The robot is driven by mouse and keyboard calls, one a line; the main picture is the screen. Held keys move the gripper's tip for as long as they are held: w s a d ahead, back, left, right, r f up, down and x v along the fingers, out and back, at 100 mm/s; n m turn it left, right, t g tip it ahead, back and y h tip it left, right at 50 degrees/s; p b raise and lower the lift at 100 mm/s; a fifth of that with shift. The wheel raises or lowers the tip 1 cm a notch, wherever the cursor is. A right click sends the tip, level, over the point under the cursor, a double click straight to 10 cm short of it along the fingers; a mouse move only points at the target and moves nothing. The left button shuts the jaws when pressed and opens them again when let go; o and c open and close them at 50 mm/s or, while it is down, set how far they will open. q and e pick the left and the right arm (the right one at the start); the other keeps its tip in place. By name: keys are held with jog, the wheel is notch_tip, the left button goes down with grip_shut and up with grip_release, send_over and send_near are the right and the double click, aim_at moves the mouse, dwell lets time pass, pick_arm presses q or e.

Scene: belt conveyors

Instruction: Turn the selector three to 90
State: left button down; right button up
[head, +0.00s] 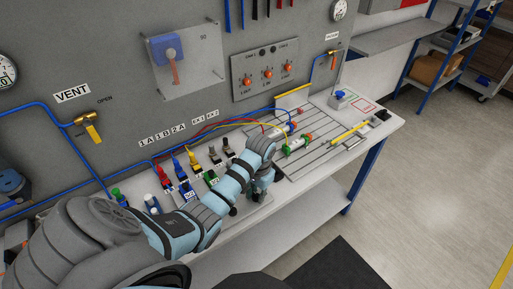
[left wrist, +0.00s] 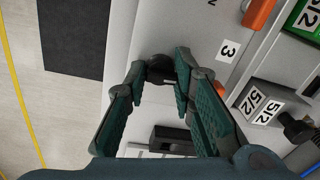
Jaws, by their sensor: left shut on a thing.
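Selector three is a black knob (left wrist: 160,70) on a light grey panel in the left wrist view, beside a white label "3" (left wrist: 228,51). My left gripper (left wrist: 161,74) has its two dark green fingers on either side of the knob and is shut on it. Which way the knob's pointer faces is hidden between the fingertips. In the head view my left gripper (head: 257,190) points down at the front of the bench, and its hand covers the selector. My right gripper is not in view.
Another black selector knob (head: 233,211) is close to the left of the gripper. Coloured valves and plugs (head: 185,180) with hoses stand behind. A slotted plate (head: 322,135) with cylinders lies to the right. A dark mat (head: 335,265) lies on the open floor.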

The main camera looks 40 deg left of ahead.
pick_arm(q)
jog(key=m, duration=0.7)
dwell(0.5)
jog(key=c, duration=1.4)
grip_release()
jog(key=shift+o, duration=0.2)
